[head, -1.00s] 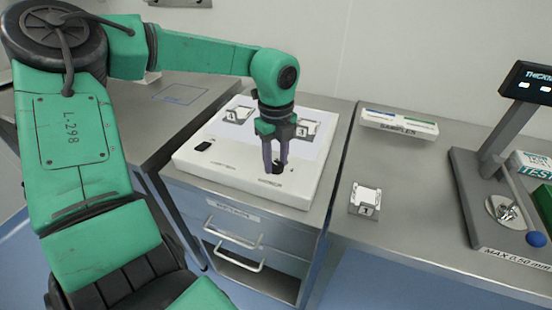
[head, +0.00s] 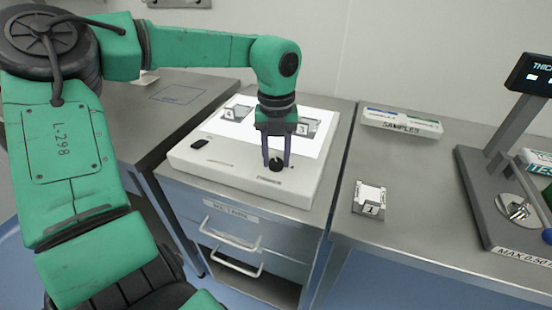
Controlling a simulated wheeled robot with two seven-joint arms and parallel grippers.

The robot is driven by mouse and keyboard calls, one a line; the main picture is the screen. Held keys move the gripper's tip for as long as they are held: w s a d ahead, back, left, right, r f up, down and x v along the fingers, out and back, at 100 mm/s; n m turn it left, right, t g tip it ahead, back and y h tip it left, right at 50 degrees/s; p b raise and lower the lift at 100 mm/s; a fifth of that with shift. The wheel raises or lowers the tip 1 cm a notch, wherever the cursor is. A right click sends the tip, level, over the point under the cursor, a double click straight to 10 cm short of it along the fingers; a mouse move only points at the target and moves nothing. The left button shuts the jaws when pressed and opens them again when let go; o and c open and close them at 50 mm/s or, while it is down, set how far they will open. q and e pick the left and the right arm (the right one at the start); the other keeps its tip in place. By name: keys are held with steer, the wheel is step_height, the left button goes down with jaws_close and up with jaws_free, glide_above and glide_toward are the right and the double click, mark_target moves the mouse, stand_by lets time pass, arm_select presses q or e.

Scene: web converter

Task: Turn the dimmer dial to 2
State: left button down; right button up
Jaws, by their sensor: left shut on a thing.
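The dimmer dial (head: 276,165) is a small black knob near the front right of a white light box (head: 225,170). My left gripper (head: 276,160) points down from above, with one dark finger on each side of the dial. It is shut on the dial. The dial's pointer and the scale marks around it are too small to read. The box's upper panel (head: 275,142) glows bright white. A black switch (head: 199,145) is at the box's front left. My right gripper is not in view.
Sample holders marked 4 (head: 236,113) and 3 (head: 306,128) stand on the light panel. A holder marked 1 (head: 369,198) and a SAMPLES tray (head: 401,123) are on the right bench. A thickness gauge (head: 500,165) stands at far right. Drawers (head: 235,230) are below the box.

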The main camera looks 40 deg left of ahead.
mark_target(276, 161)
arm_select(q)
steer(key=shift+w+r+m, duration=0.1)
steer(key=shift+r+m, duration=0.05)
steer(key=shift+m, duration=0.65)
steer(key=shift+c, duration=2.2)
jaws_free()
step_height(276, 161, up, 14)
steer(key=shift+r, duration=0.25)
